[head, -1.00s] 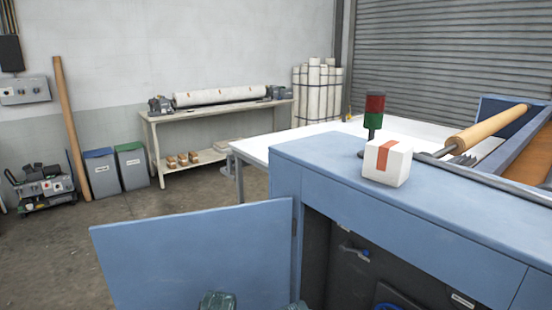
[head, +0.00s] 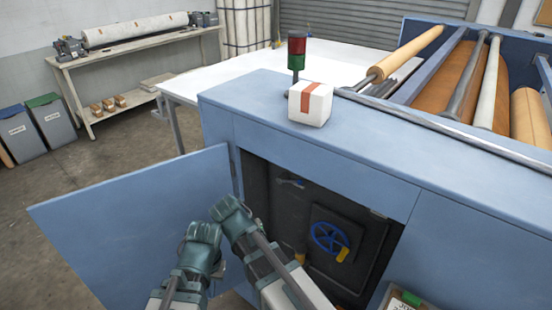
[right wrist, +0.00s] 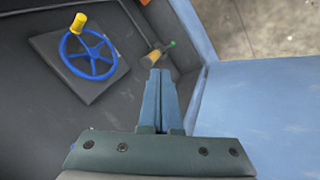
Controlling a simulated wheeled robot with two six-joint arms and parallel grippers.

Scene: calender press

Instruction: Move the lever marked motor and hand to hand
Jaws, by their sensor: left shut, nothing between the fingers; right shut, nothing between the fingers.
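A blue handwheel (head: 331,237) with a yellow knob sits on a dark panel inside the open cabinet. It also shows in the right wrist view (right wrist: 90,54). A small grey-blue handle (head: 291,183) is high on the cabinet's back wall. I cannot read which is marked motor and hand. My right gripper (right wrist: 161,74) is shut and empty, its tips close to that handle. My left gripper (head: 203,235) is shut before the open door.
The blue cabinet door (head: 135,220) stands open to the left. A white box with an orange stripe (head: 310,103) and a red-green signal light (head: 297,54) are on the machine top. Rollers lie at the upper right.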

